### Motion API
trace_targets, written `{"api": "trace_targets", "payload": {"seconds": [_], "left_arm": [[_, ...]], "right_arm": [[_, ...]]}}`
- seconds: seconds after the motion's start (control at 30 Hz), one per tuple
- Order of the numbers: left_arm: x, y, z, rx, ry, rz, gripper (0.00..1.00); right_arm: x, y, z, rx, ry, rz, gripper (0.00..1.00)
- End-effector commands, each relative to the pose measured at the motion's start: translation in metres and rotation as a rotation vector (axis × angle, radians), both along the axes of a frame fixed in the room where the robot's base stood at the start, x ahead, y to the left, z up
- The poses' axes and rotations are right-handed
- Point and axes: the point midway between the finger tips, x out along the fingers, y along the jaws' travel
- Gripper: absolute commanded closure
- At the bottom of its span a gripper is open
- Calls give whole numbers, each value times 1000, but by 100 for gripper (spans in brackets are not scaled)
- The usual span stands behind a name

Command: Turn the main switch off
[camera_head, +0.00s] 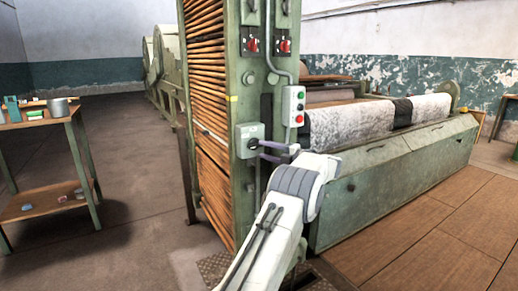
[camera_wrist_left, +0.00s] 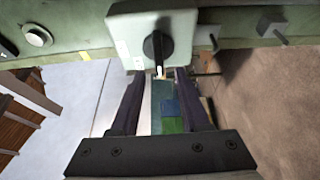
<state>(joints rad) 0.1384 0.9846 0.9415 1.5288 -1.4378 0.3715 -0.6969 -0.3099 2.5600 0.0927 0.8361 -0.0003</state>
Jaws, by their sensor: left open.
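The main switch seems to be the grey box (camera_head: 246,133) with a black rotary knob on the green machine column. In the left wrist view the switch box (camera_wrist_left: 125,35) is straight ahead, its black knob (camera_wrist_left: 156,45) pointing down the picture with a pale mark at its end. My left gripper (camera_head: 261,149) is open beside the switch in the head view. In the left wrist view its dark fingers (camera_wrist_left: 158,74) are spread, with the knob's end just beyond and between their tips. I cannot tell whether they touch it. My right gripper is not in view.
Two red rotary switches (camera_head: 252,45) sit higher on the column, and a button box (camera_head: 293,106) with red and green buttons hangs to the right. Wooden slats (camera_head: 207,110) line the column's left side. A small table (camera_head: 40,122) stands at the left, with clear floor between.

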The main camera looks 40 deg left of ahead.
Motion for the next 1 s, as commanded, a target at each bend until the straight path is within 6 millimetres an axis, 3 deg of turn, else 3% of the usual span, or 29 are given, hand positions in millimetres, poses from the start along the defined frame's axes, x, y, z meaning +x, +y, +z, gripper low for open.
{"api": "trace_targets", "payload": {"seconds": [0.2,0.4,1.0], "left_arm": [[1,-45,2,0,1,-3,54],[1,-67,0,0,0,-2,54],[1,-71,1,1,1,-5,54]], "right_arm": [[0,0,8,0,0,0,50],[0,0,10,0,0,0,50],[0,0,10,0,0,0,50]]}}
